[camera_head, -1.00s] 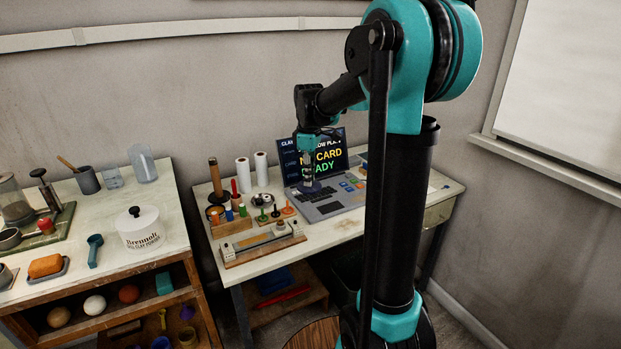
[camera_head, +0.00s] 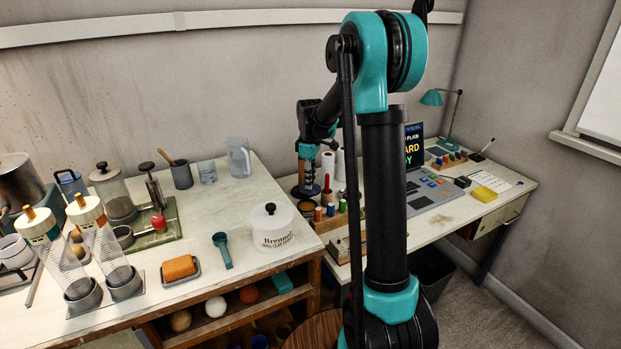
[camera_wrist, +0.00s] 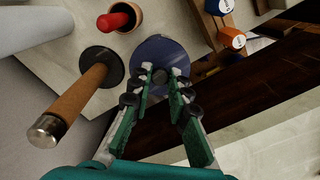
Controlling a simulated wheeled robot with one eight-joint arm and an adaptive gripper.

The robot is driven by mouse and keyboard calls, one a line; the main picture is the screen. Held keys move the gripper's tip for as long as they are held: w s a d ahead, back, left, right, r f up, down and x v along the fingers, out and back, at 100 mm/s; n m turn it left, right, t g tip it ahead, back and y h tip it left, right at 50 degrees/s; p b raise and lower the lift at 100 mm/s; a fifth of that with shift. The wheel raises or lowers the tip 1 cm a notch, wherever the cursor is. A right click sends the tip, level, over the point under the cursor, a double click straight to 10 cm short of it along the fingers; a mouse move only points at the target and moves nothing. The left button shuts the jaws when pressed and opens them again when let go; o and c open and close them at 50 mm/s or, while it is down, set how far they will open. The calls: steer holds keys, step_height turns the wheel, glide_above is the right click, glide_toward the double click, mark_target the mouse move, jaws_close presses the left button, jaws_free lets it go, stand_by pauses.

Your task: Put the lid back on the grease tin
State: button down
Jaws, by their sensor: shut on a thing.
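The lid is a dark blue disc (camera_wrist: 160,48) with a small dark knob in the wrist view. My gripper (camera_wrist: 162,74) is shut on the knob. In the head view my gripper (camera_head: 306,178) points down above the left end of the far table, with the lid (camera_head: 306,193) under it. The grease tin (camera_head: 306,208), a small dark round tin with orange-brown contents, stands just below the lid in the head view. The wrist view does not clearly show the tin, so how well the lid lines up with it cannot be told.
A wooden-handled tool (camera_wrist: 75,100) and a red-topped thing in a brown pot (camera_wrist: 120,18) stand close to the lid. Thread spools (camera_wrist: 231,38) are on the other side. A white lidded jar (camera_head: 271,226) stands on the near bench. White rolls (camera_head: 328,165) stand behind.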

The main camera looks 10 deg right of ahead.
steer(key=shift+w+a+f, duration=0.2)
steer(key=shift+a+f, duration=0.05)
steer(key=shift+a, duration=0.25)
steer(key=shift+f, duration=3.1)
steer(key=shift+f, duration=0.15)
steer(key=c, duration=0.9)
jaws_free()
steer(key=shift+r, duration=3.55)
